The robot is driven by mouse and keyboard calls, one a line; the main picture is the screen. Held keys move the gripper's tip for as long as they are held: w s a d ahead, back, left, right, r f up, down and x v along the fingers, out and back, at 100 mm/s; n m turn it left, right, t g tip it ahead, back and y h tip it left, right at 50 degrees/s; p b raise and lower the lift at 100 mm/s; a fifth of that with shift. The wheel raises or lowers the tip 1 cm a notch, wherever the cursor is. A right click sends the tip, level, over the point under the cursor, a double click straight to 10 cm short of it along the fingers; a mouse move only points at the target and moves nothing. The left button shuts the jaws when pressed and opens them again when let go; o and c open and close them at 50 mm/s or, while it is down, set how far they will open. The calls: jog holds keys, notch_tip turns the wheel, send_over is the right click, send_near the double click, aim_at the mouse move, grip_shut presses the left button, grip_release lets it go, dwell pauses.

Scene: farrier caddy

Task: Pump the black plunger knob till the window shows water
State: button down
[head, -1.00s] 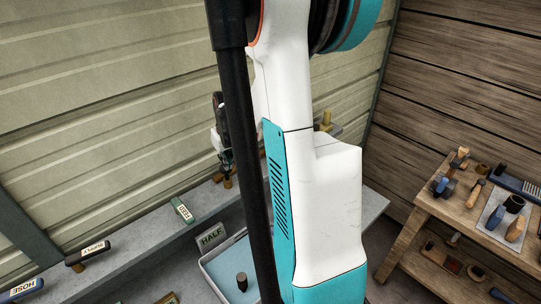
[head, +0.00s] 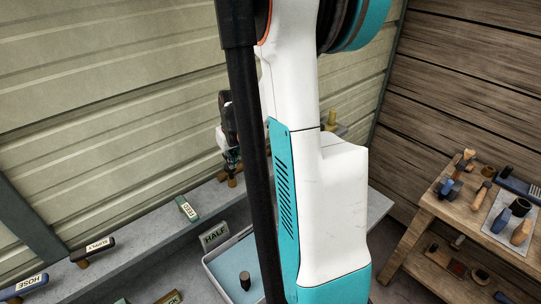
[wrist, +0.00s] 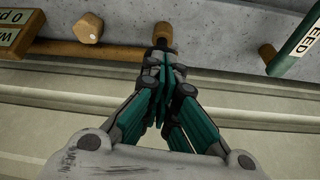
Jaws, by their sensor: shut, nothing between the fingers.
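My gripper (head: 232,163) is shut and empty in the head view, above the grey ledge along the wall. In the wrist view its closed fingertips (wrist: 162,58) are at a short brown cylinder (wrist: 162,35) beside a horizontal brown pipe; I cannot tell whether they touch. A short black cylinder (head: 245,280) stands upright in a pale blue tray (head: 229,262), below and apart from my gripper; I cannot tell whether it is the plunger knob. A sign reading HALF (head: 214,236) stands behind the tray. No window with water can be made out; my arm hides part of the ledge.
Levers labelled FEED (head: 187,208), SUPPLY (head: 94,250) and HOSE (head: 24,287) line the ledge. A wooden bench (head: 435,205) with tools stands at the right.

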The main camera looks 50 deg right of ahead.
jog(key=shift+f, duration=0.15)
jog(key=shift+f+b, duration=1.95)
jog(key=shift+f, duration=0.15)
jog(key=shift+r, duration=0.15)
jog(key=shift+r+p, duration=1.45)
jog(key=shift+r, duration=0.65)
jog(key=shift+f, duration=0.1)
